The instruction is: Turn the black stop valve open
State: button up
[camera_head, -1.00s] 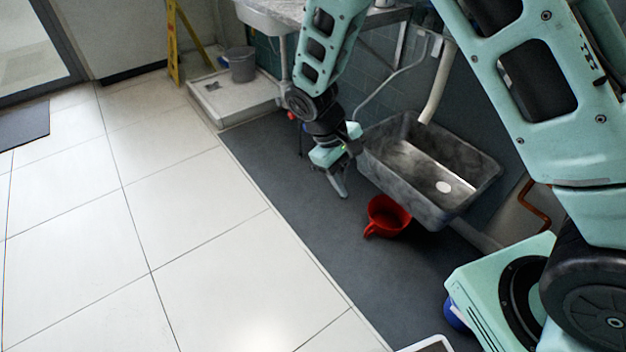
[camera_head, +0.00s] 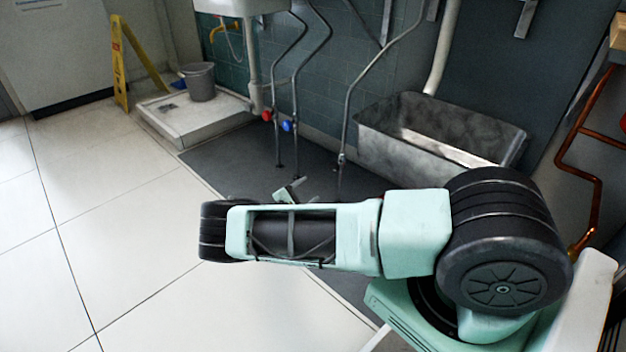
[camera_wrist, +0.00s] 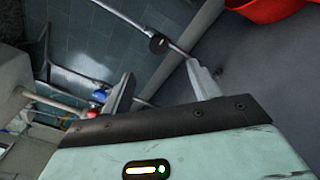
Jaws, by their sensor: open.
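The black stop valve (camera_wrist: 158,44) shows in the wrist view as a dark round handle on a thin metal pipe, just beyond my fingertips. In the head view a small fitting (camera_head: 341,158) low on the pipe left of the grey sink seems to be the same valve, but its handle is unclear there. My gripper (camera_wrist: 160,69) is open and empty, its two fingers apart, with the valve ahead of the gap and not between them. In the head view my arm hides most of the gripper; only a fingertip part (camera_head: 290,189) shows above it.
A red-handled valve (camera_head: 267,115) and a blue-handled valve (camera_head: 287,126) sit on pipes to the left. The grey sink (camera_head: 440,135) is right of the pipe. A red jug (camera_wrist: 265,8) edges into the wrist view. A grey bucket (camera_head: 199,82) stands on a white tray (camera_head: 165,128).

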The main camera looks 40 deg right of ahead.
jog(key=f, duration=0.1)
jog(key=b, duration=0.7)
send_near(333, 169)
jog(key=d, duration=0.3)
jog(key=w+d, duration=0.1)
jog(key=d, duration=0.2)
jog(key=w+d, duration=0.1)
jog(key=d, duration=0.2)
jog(key=shift+d+f, duration=0.1)
jog(key=shift+f, duration=0.15)
jog(key=shift+w+d+r, duration=0.1)
jog(key=shift+d+r, duration=0.05)
jog(key=shift+d, duration=0.6)
jog(key=shift+c, duration=0.3)
jog(key=c, duration=0.9)
